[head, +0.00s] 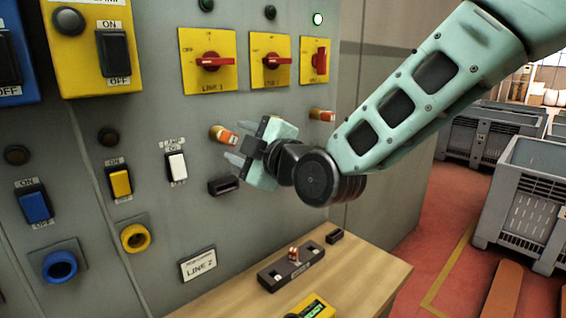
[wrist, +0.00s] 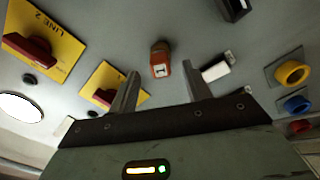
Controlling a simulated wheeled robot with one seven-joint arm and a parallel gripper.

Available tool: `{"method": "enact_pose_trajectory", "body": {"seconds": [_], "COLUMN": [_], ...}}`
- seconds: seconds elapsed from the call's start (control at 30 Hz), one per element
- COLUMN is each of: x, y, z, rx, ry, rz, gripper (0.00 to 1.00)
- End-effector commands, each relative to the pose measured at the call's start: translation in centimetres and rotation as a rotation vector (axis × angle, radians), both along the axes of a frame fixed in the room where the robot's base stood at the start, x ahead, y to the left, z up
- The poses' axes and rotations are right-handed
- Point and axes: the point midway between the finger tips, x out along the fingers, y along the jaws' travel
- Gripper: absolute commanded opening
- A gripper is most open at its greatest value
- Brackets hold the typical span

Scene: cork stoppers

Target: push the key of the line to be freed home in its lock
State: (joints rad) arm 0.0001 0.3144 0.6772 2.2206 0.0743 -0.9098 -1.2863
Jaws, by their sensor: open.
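An orange key (head: 220,135) with a pale end sticks out of the grey panel below the line switches. In the wrist view the key (wrist: 161,62) shows a white mark like a 1. My gripper (head: 234,149) is in front of the panel close to this key. Its fingers are apart, and in the wrist view the key appears between the two fingertips; I cannot tell whether they touch it. A second orange-red key (head: 321,115) sits further right, under the third line switch (head: 315,60). That switch's red handle is upright, and the green lamp (head: 318,19) above it is lit.
The first switch (head: 208,62) and second switch (head: 270,60) have level red handles. A black box (head: 222,186) juts out below my gripper. A wooden bench (head: 350,268) holds a black block (head: 272,278) and a yellow device (head: 318,305). Crates stand right.

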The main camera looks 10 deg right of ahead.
Motion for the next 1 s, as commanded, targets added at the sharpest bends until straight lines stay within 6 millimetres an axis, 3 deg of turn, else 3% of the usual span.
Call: {"method": "enact_pose_trajectory", "body": {"seconds": [0.63,1.0], "x": [-9.7,-11.8], "y": [-6.5,-7.9], "z": [-0.1,-0.2], "rx": [-0.003,-0.001], "ry": [-0.004,-0.003], "rz": [-0.001,0.001], "gripper": [0.48,0.48]}}
